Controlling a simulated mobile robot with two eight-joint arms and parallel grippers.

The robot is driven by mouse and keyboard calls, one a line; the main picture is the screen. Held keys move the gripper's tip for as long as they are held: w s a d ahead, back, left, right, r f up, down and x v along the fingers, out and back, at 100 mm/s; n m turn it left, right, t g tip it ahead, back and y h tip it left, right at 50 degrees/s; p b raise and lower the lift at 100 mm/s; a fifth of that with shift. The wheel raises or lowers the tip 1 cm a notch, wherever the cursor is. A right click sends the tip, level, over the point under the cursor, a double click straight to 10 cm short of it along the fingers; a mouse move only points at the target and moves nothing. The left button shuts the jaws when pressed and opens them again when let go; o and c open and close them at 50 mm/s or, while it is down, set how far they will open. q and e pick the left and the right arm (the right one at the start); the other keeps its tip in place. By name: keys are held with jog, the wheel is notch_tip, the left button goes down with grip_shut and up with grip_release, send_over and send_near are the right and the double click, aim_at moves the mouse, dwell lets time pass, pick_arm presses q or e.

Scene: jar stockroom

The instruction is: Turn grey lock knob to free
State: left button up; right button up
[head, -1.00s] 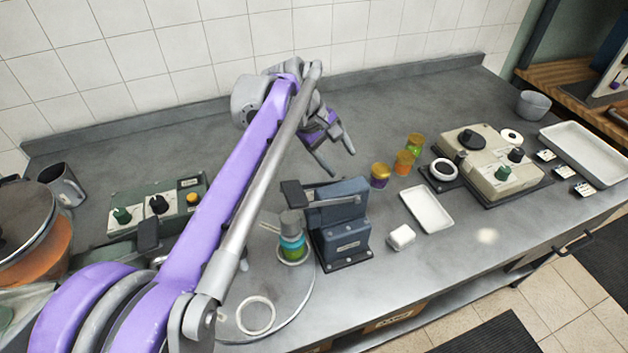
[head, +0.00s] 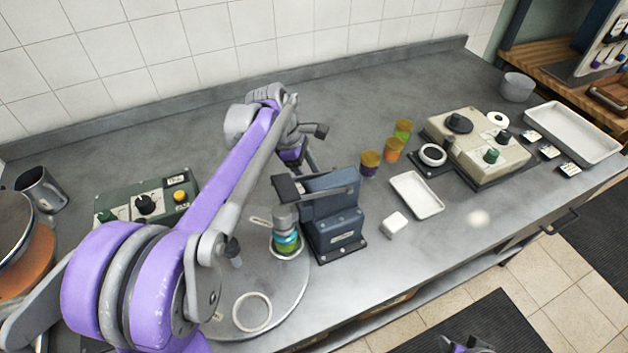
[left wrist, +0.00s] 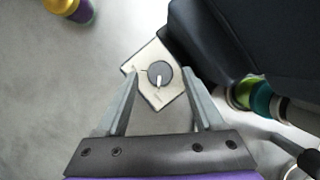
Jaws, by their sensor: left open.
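The grey lock knob (left wrist: 159,77) shows in the left wrist view as a round dial with a white pointer, on a small cream plate (left wrist: 142,62) beside a dark block. The pointer points toward the lower edge of that view. My left gripper (left wrist: 160,74) is open, one finger on each side of the knob, apart from it as seen. In the head view the left gripper (head: 308,163) is behind the dark blue press (head: 336,225), and the knob is hidden there. Part of what looks like my right gripper (head: 466,345) shows at the bottom edge.
A jar with green and blue bands (head: 286,242) stands under the press arm on a round turntable (head: 285,290). A green control box (head: 150,205) is at left.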

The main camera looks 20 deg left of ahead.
pick_arm(q)
jog(key=shift+d+f, duration=0.3)
jog(key=shift+f, duration=0.35)
grip_shut()
